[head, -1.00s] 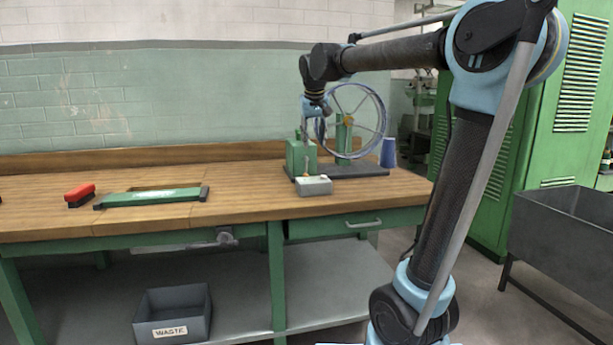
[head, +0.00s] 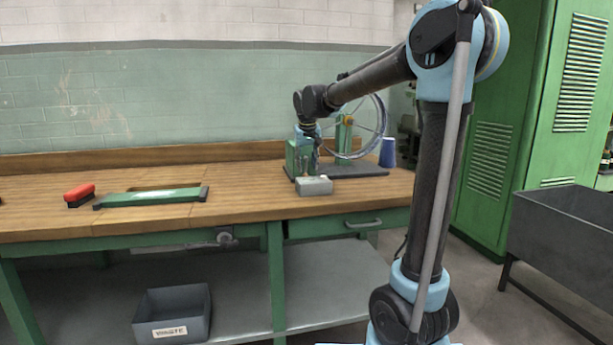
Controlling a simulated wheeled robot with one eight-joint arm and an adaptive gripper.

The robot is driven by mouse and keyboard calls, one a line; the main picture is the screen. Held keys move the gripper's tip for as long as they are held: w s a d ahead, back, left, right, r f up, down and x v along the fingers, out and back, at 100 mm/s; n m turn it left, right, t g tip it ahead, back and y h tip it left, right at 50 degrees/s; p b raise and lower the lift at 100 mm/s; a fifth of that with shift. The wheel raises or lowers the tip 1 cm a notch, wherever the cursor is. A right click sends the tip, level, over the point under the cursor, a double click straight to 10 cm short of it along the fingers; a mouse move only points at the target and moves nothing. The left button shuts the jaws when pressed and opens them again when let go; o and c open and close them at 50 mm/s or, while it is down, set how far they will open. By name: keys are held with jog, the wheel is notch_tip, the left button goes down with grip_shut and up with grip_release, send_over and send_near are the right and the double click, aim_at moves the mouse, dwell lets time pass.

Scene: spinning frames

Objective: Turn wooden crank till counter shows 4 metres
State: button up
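The winding machine with its green housing (head: 291,158) and spoked wheel (head: 381,125) stands on a dark base plate (head: 365,171) on the bench. My gripper (head: 309,152) is at the front of the machine, by the green housing and just above the grey box (head: 314,186). The fingers are too small and dark to tell whether they are open or shut. The wooden crank is not clearly visible, and my gripper and wrist cover that spot. I cannot make out a counter reading. My arm hides part of the wheel.
A blue cone (head: 388,152) stands at the right end of the base plate. A green bar tool (head: 150,197) and a red brush (head: 79,195) lie to the left on the wooden bench. A waste bin (head: 173,312) sits on the lower shelf. A grey trough (head: 570,225) is at right.

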aim_at(307, 175)
jog(key=shift+x, duration=2.6)
grip_shut()
